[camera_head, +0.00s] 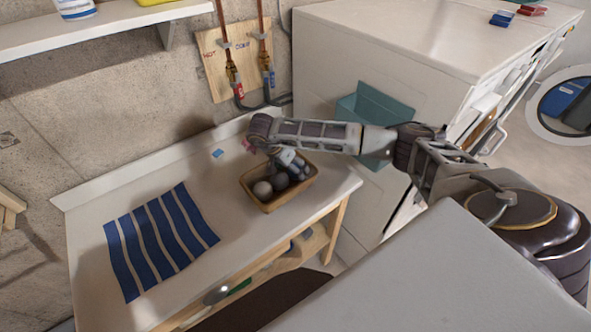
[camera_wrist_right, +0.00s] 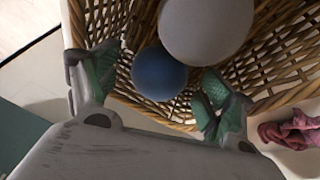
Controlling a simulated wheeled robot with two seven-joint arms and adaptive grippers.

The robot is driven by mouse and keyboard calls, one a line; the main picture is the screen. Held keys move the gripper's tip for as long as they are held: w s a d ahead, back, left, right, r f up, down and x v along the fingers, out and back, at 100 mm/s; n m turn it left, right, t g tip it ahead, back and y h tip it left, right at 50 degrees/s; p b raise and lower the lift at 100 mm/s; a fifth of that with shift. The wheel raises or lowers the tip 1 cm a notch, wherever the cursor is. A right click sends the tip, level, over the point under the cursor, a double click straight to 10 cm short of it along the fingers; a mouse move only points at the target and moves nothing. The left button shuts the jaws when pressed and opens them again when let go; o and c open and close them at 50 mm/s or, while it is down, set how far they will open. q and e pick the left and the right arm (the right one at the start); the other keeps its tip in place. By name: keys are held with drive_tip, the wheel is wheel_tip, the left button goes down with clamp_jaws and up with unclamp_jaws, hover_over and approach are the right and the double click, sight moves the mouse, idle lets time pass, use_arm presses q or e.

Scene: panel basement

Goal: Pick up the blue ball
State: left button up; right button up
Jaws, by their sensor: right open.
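The blue ball (camera_wrist_right: 159,73) sits in a wicker basket (camera_wrist_right: 278,58), beside a larger pale ball (camera_wrist_right: 207,28), in the right wrist view. In the head view the basket (camera_head: 268,207) stands at the right end of the counter. It holds a pale ball (camera_head: 262,190) and a darker ball (camera_head: 281,182), whose blue is hard to make out. My right gripper (camera_head: 288,163) reaches down over the basket. In the wrist view this gripper (camera_wrist_right: 158,88) is open, with its green-padded fingers on either side of the blue ball. My left gripper is not in view.
A blue-striped cloth (camera_head: 160,240) lies on the white counter (camera_head: 90,215). A crumpled pink cloth (camera_wrist_right: 292,130) lies beside the basket. A tall white appliance (camera_head: 400,60) with a teal bin (camera_head: 372,105) stands at the right. A wall shelf (camera_head: 100,28) hangs at upper left.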

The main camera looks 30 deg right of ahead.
drive_tip(key=shift+d+f, duration=0.25)
drive_tip(key=shift+f, duration=0.35)
drive_tip(key=shift+c, duration=0.2)
drive_tip(key=c, duration=1)
